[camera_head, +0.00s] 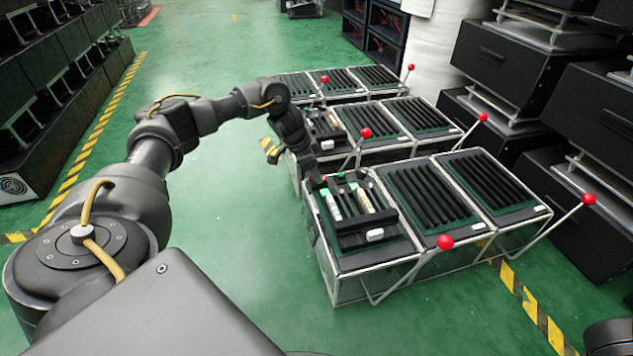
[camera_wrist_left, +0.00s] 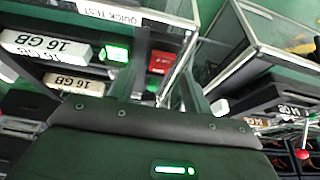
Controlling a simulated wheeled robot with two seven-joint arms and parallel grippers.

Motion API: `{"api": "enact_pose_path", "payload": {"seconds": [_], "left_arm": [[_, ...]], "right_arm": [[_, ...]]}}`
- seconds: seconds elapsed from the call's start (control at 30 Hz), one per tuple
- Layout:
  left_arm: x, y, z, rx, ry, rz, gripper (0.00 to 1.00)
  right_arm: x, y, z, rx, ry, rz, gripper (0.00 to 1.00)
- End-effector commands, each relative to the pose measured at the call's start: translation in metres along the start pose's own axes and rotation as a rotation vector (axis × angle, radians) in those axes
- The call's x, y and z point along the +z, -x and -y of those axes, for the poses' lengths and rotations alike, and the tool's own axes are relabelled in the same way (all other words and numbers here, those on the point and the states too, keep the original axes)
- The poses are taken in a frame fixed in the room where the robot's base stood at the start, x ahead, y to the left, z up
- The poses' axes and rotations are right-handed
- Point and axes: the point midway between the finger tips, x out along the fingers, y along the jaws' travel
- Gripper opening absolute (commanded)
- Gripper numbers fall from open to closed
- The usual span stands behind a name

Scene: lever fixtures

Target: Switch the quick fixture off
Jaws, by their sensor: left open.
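The fixture labelled "QUICK TEST" (camera_wrist_left: 110,14) shows at the top of the left wrist view. Beside its label are a lit green part (camera_wrist_left: 115,52) and a red part (camera_wrist_left: 159,62). In the head view, the nearest left fixture (camera_head: 348,262) holds light sticks with green ends, and its lever has a red ball (camera_head: 445,242). My left gripper (camera_head: 314,181) is at that fixture's far left corner. In the left wrist view, its open fingers (camera_wrist_left: 166,82) stand on either side of the red part and a metal rod. I cannot tell whether they touch. My right gripper is out of view.
Other fixtures stand in rows behind and right, with red-ball levers (camera_head: 588,199) (camera_head: 366,133) sticking out. Black machines (camera_head: 515,62) crowd the right side. The green floor (camera_head: 235,225) left of the fixtures is clear apart from my arm.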

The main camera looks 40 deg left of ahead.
Motion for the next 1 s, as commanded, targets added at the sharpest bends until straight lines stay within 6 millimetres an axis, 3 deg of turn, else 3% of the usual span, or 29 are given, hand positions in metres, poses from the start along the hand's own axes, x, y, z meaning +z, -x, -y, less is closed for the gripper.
{"api": "enact_pose_path", "payload": {"seconds": [0.03,0.17,0.53,0.87,1.0], "left_arm": [[0.001,-0.011,0.000,0.000,0.000,0.000,0.49],[0.001,-0.019,0.000,0.000,0.001,0.000,0.49],[0.000,-0.021,0.000,0.000,0.000,0.000,0.48],[0.000,-0.021,0.000,0.000,0.000,0.000,0.05],[0.000,-0.020,0.000,0.001,0.000,-0.001,0.04]], "right_arm": [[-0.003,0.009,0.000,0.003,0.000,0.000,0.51],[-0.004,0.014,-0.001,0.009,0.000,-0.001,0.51],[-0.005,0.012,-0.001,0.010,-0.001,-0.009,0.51],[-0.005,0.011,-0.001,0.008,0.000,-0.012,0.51],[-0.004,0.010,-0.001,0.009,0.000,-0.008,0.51]]}}
